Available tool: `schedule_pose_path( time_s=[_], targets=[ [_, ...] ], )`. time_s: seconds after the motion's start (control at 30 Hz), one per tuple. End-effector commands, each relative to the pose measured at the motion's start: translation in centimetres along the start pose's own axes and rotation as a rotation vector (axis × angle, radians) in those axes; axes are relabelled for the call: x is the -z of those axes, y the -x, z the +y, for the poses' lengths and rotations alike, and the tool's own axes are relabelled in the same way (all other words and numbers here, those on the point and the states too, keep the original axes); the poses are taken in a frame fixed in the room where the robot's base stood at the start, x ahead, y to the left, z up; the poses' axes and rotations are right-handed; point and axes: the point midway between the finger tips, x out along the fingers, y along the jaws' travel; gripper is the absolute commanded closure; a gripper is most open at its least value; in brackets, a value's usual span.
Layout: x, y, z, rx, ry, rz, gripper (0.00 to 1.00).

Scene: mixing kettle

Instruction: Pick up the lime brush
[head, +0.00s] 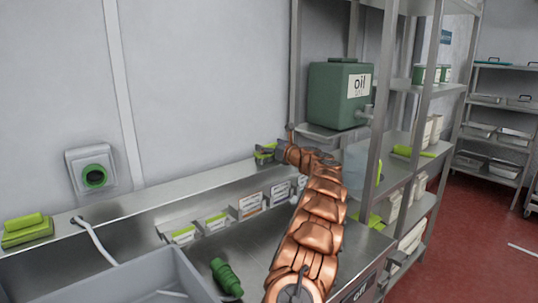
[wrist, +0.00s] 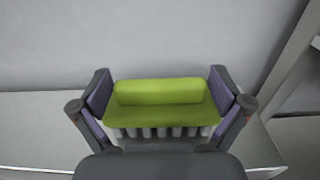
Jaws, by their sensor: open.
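A lime brush (wrist: 160,93) with a row of pale bristle tufts under its block fills the middle of the wrist view. My gripper (wrist: 161,100) is open, with one dark finger on each side of the brush. A small gap seems to stay at each end, but contact is hard to judge. In the head view my gripper (head: 266,153) is at the back ledge, small and partly hiding the brush there. A second lime brush (head: 27,230) lies on the ledge at far left.
A green oil tank (head: 342,95) stands on a bracket right of my gripper. Labelled bins (head: 214,222) line the counter below the ledge. A steel shelf rack (head: 418,140) stands close on the right. A grey wall (wrist: 160,40) is right behind the brush.

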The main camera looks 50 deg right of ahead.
Motion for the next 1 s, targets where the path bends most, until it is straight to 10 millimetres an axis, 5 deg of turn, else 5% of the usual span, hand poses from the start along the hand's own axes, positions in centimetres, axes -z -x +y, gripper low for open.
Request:
schedule_pose_path(
  time_s=[0.2,0.73,1.0],
  targets=[
    [0.00,0.01,-0.01,0.000,0.000,0.000,0.01],
    [0.02,0.02,-0.01,0.000,-0.001,0.000,0.55],
    [-0.14,0.03,-0.02,0.000,0.000,-0.001,0.55]
  ],
)
